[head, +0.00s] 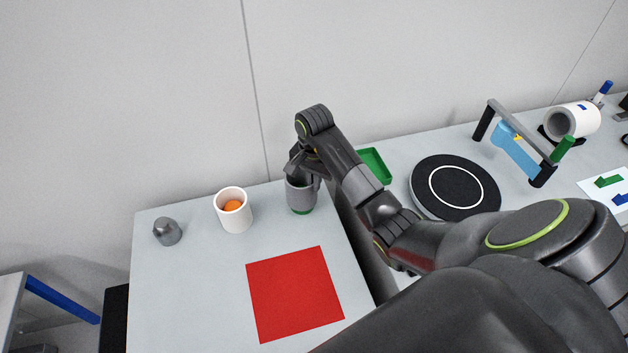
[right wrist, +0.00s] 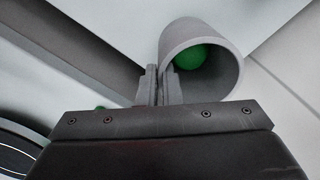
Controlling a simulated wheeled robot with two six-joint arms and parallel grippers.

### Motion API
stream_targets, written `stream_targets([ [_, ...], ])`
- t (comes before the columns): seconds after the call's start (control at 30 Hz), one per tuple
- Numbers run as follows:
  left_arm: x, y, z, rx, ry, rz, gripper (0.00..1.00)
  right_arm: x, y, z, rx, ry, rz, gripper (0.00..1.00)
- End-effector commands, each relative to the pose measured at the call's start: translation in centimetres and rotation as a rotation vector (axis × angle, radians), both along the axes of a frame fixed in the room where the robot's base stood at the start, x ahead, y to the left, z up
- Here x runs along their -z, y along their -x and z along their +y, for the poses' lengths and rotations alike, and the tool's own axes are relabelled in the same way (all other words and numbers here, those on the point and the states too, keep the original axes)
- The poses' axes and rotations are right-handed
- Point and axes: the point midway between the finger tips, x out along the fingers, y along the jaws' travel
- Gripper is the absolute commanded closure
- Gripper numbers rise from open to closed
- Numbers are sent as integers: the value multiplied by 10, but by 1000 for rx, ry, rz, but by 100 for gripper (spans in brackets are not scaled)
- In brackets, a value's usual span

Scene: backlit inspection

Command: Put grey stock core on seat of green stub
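The grey stock core (head: 300,196) is an upright grey tube near the back edge of the left table. The green stub (head: 302,212) shows as a green edge under it. In the right wrist view I look into the core (right wrist: 222,52) and see the stub's rounded green top (right wrist: 193,58) inside, so the core is around the stub. I cannot tell if it is fully seated. My right gripper (head: 301,176) is at the core's rim. Its fingers (right wrist: 160,88) are close together, pinching the tube's wall. My left gripper is not in view.
A white cup (head: 238,219) with an orange thing inside and a grey domed piece (head: 167,232) stand left of the core. A red square (head: 295,294) lies in front. A green tray (head: 374,165) and a black turntable (head: 455,187) are right, beyond a gap.

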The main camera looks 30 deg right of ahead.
Motion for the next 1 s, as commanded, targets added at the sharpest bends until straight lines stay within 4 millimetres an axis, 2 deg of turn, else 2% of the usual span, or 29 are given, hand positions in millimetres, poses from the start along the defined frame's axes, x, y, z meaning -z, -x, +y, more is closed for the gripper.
stream_targets([
  [1.0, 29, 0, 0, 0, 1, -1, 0, 32, 0, 0, 0, 0, 0, 100],
])
